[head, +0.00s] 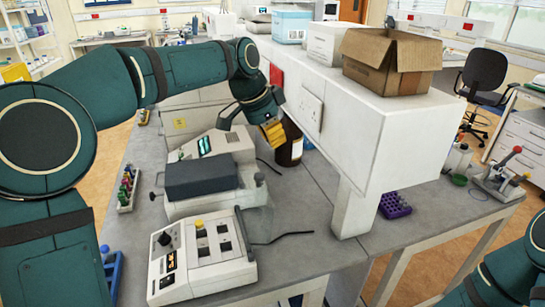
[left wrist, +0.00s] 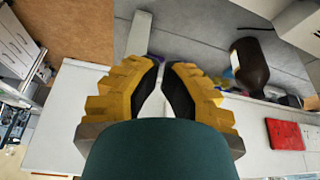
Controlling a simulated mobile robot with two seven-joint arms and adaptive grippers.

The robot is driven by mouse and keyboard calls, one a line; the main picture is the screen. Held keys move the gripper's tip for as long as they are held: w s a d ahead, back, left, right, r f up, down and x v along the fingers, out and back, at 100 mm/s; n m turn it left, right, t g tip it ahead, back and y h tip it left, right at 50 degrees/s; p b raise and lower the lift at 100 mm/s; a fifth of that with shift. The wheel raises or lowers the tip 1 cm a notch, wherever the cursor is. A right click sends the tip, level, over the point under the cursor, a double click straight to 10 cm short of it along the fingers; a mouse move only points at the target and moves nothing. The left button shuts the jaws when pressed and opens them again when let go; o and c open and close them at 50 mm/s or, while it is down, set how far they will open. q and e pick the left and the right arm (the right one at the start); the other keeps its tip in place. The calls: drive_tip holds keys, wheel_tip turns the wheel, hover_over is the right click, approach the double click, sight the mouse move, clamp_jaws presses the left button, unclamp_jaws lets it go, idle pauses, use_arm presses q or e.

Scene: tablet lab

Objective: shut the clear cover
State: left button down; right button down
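A bench instrument with a dark grey block on top (head: 200,177) stands on the grey bench, left of centre in the head view. A pale, see-through-looking part (head: 258,190) shows at its right side; I cannot make out clearly whether this is the clear cover or how it is tilted. My left gripper (head: 273,134) is behind and to the right of the instrument, above the bench and apart from it. Its yellow fingers (left wrist: 162,68) come close together at the tips in the left wrist view, with nothing between them. My right gripper is out of view.
A control box with knobs (head: 202,252) stands in front. A brown bottle (head: 290,143) is close to my left gripper. A white raised shelf (head: 350,125) bears a cardboard box (head: 390,62). Tube racks stand at left (head: 127,187) and right (head: 395,205).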

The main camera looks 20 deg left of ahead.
use_arm(q)
wheel_tip(320, 180, down, 9)
drive_tip(key=b, duration=0.1)
drive_tip(key=shift+s+f, duration=0.15)
drive_tip(key=shift+s, duration=0.15)
idle(0.4)
drive_tip(key=shift+a+b, duration=0.1)
drive_tip(key=shift+b, duration=0.2)
